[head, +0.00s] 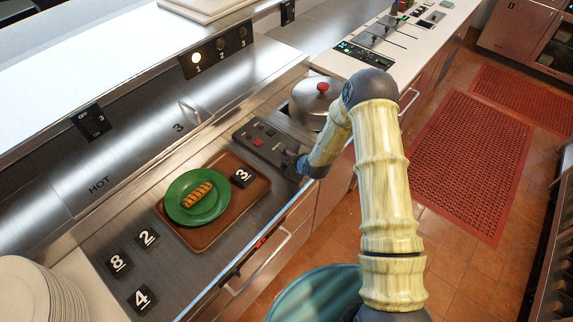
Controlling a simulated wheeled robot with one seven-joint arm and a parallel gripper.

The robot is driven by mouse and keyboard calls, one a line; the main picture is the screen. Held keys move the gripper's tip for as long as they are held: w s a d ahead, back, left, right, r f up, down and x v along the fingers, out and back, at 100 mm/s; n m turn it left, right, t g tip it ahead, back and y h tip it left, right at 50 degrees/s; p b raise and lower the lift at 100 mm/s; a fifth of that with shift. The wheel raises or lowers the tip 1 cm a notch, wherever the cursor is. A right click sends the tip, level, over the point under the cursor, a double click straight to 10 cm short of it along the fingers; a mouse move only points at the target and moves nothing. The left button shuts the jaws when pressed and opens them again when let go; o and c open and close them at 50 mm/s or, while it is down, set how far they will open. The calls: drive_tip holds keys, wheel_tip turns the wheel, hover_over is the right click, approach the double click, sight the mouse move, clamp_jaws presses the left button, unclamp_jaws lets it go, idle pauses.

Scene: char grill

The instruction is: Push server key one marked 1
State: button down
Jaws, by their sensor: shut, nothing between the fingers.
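A dark panel (216,52) on the upper ledge carries three round lamps or keys numbered 1, 2 and 3.
A brown tray (262,187) holds a green plate (178,215) with grilled food and a tile marked 3. A domed lid (315,100) stands behind the arm. Loose tiles marked 8, 2 and 4 lie at lower left, near stacked plates (40,292). Red mats cover the floor at right.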

drive_tip(key=shift+r, duration=0.45)
drive_tip(key=shift+r+p, duration=1.95)
drive_tip(key=shift+r, duration=1.05)
drive_tip(key=s+d+r+n+g+h+b, duration=0.2)
drive_tip(key=s+d+r+n+h+b, duration=0.25)
drive_tip(key=s+d+r+n, duration=0.55)
drive_tip(key=s+d+r+n+g+b, duration=0.1)
drive_tip(key=s+d+r+n+b, duration=0.1)
drive_tip(key=s+n, duration=0.3)
drive_tip(key=s+d+r+n+g+b, duration=0.2)
drive_tip(key=s+d+n, duration=0.3)
drive_tip(key=s, duration=0.6)
drive_tip(key=shift+h, duration=0.35)
